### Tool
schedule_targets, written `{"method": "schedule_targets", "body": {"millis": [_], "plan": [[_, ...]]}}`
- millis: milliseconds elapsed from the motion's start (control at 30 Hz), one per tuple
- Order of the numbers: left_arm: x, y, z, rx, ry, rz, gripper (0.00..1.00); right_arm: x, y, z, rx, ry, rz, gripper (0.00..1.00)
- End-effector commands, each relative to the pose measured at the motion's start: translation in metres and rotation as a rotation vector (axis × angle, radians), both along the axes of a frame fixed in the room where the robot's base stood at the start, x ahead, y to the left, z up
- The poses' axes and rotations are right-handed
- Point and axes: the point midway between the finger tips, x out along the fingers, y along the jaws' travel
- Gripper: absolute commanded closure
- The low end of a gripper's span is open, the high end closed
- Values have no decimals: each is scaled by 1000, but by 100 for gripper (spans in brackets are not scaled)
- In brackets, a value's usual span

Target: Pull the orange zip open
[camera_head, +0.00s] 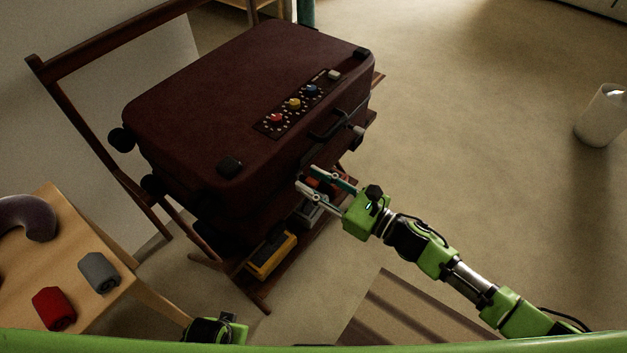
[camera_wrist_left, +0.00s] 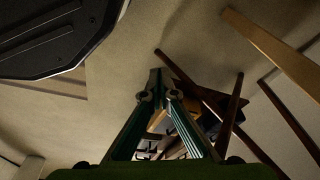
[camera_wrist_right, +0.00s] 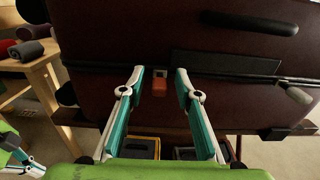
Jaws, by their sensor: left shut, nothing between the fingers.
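The dark red suitcase (camera_head: 250,100) lies flat on a wooden rack, its long front side facing my right arm. The orange zip pull (camera_wrist_right: 160,84) sits on the zip line along that side, in the right wrist view. My right gripper (camera_wrist_right: 158,76) is open, with one finger to each side of the orange pull; I cannot tell whether either finger touches it. In the head view the right gripper (camera_head: 308,179) is at the suitcase's front edge. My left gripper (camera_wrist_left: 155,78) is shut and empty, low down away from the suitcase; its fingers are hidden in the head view.
A wooden table (camera_head: 75,265) at the left holds a red roll (camera_head: 54,309), a grey roll (camera_head: 99,272) and a dark neck pillow (camera_head: 28,217). A yellow case (camera_head: 271,255) sits low under the suitcase. A white bin (camera_head: 601,115) stands at right on open floor.

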Motion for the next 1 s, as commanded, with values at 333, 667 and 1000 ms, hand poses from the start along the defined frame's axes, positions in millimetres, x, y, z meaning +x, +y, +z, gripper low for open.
{"method": "schedule_targets", "body": {"millis": [333, 667, 1000], "plan": [[0, 0, 0, 0, 0, 0, 100, 1, 2, 0, 1, 1, 0, 82], [1, 0, 2, 0, -2, 0, 100, -5, 6, 0, 2, 3, 1, 100], [-13, 1, -23, -1, 15, -2, 100, -80, 60, -1, 7, 8, 4, 100]]}}
